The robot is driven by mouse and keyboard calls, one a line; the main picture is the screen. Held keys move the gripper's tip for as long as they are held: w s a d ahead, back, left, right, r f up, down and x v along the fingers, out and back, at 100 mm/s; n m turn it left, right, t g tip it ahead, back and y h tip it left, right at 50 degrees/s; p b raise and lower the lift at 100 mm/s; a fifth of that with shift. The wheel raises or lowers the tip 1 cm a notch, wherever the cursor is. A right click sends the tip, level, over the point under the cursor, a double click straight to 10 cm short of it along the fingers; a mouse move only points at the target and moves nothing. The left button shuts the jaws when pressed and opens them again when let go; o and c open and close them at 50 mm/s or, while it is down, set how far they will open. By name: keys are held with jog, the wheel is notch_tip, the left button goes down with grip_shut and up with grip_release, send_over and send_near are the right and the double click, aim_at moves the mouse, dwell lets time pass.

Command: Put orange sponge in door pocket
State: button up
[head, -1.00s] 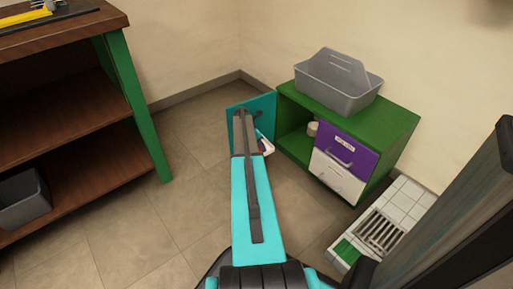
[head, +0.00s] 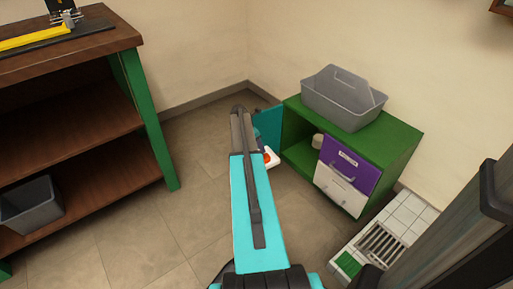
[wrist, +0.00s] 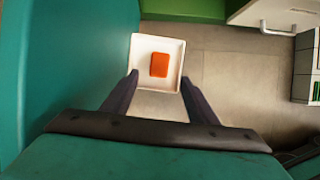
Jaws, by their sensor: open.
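The orange sponge (wrist: 159,65) lies inside a white square pocket (wrist: 144,47) beside the teal cabinet door. A small orange patch of the sponge (head: 266,157) shows in the white pocket (head: 273,160) in the head view. The teal door (head: 267,128) stands open from the green cabinet. It fills the left side of the wrist view (wrist: 70,60). My gripper (wrist: 158,80) is open and empty, its dark fingers on either side of the pocket's near edge in the picture. In the head view my arm hides the gripper.
The green cabinet (head: 405,140) holds a grey caddy (head: 343,105) on top, a purple drawer (head: 350,160), a white drawer (head: 340,188) and a pale round item (head: 317,142) inside. A brown shelf unit (head: 80,130) stands left. A tiled floor drain (head: 382,242) lies right. Floor between is clear.

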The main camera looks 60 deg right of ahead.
dwell(0.7)
